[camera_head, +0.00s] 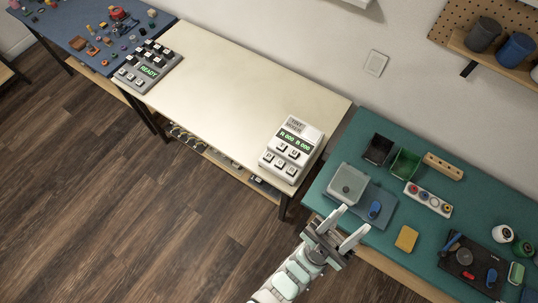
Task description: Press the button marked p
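Two devices with buttons stand on the cream table (235,85). The light grey meter box (309,133) at its right end has a green-lit display and several pale buttons with dark frames. The grey panel (128,75) at its left end has a green display reading READY, with dark and pale buttons.
The green table (395,215) holds a grey box (347,184), a green bin (405,164), a black bin (379,149), a yellow block (406,238) and a dark tool tray (474,268). A blue table (72,30) with small parts is far left. The cream table's middle is clear.

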